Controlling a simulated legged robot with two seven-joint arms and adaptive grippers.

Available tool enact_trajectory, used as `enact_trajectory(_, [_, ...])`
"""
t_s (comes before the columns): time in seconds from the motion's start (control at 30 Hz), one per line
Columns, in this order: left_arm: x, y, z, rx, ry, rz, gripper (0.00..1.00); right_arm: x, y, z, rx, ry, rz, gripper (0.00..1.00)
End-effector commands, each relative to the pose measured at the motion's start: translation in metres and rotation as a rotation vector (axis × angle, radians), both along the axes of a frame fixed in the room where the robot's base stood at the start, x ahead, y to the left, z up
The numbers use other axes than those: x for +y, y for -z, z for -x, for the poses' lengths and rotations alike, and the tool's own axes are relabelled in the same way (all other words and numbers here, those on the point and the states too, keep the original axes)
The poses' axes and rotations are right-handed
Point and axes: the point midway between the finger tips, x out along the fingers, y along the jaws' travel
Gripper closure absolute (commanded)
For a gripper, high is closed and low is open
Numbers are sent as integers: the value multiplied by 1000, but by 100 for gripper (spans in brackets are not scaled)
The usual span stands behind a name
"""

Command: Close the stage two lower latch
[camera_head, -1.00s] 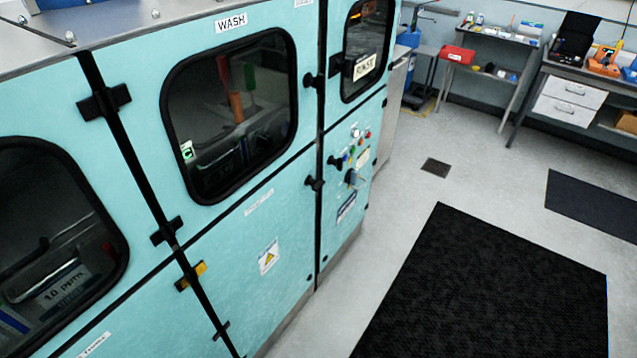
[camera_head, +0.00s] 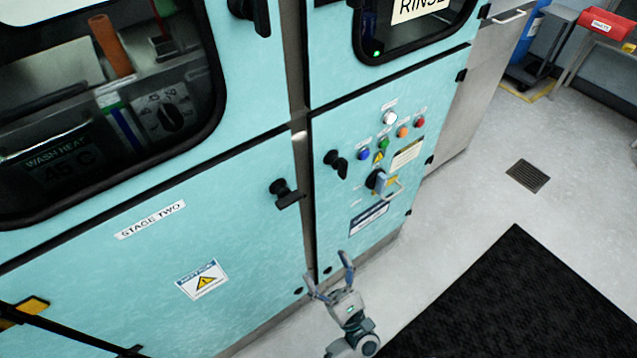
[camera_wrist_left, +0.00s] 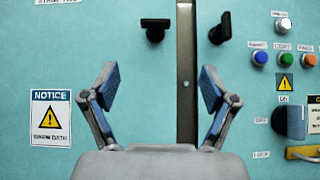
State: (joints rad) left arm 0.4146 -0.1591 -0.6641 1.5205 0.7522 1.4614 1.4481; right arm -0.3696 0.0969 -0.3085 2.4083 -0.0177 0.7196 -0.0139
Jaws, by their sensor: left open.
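The stage two lower door (camera_head: 120,270) is a pale teal panel with a "STAGE TWO" label (camera_head: 150,220) and a notice sticker (camera_head: 203,280). Its black lower latch (camera_head: 286,193) sits by the door's right edge, beside a vertical gap. It also shows in the left wrist view (camera_wrist_left: 155,28), its bar roughly level. My left gripper (camera_head: 329,275) is below and right of this latch, apart from it. In the left wrist view the gripper's (camera_wrist_left: 158,85) two fingers are spread and empty, below the latch. My right gripper is not in view.
Another black latch (camera_head: 336,162) sits across the gap, tilted in the left wrist view (camera_wrist_left: 220,28). An upper latch (camera_head: 255,12) is above. A black mat (camera_head: 500,300) lies on open floor at right.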

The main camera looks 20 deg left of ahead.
Motion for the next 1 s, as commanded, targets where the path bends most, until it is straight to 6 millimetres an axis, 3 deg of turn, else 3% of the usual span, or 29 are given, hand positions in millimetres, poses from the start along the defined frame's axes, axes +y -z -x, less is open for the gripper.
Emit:
enact_trajectory(0.17, [10,-14,-5,-20,-1,18,15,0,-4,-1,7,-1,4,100])
enact_trajectory(0.7, [69,-100,-59,-15,-3,6,15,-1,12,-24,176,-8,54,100])
enact_trajectory(1.0, [90,-123,-74,-12,-2,7,15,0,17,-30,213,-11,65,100])
